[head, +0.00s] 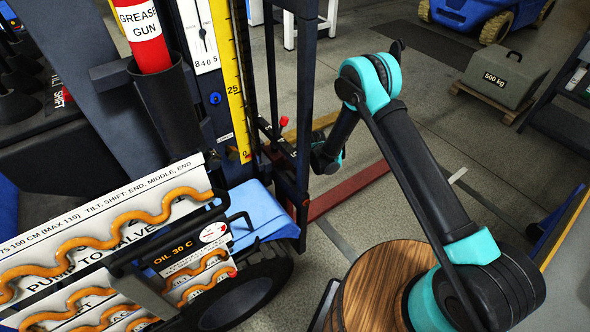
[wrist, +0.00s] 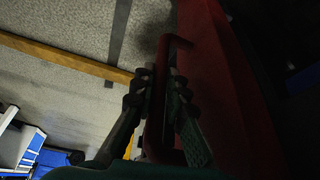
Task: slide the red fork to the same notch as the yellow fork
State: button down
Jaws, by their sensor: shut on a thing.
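The red fork (head: 352,188) lies low across the floor in the head view, reaching right from the lift's mast. In the wrist view the red fork (wrist: 215,75) fills the middle right, with a red bar handle (wrist: 178,41) on its side. My gripper (wrist: 158,85) is shut on this handle, one finger on each side. In the head view my wrist (head: 325,158) is beside the mast, and the fingers are hidden. The yellow fork (head: 312,127) lies behind the red one, apart from it. It also shows in the wrist view (wrist: 65,60). The notches cannot be made out.
The mast carries a yellow scale (head: 232,85) and a red-knobbed lever (head: 284,122). A printed panel with orange hoses (head: 110,240) is at lower left. A grey 500 kg weight (head: 504,78) sits on a pallet at upper right. The floor right of the forks is clear.

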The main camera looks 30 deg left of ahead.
jog(key=shift+w+a, duration=0.15)
jog(key=shift+a, duration=0.1)
jog(key=c, duration=1.5)
grip_release()
jog(key=shift+c, duration=0.2)
jog(key=v, duration=1.2)
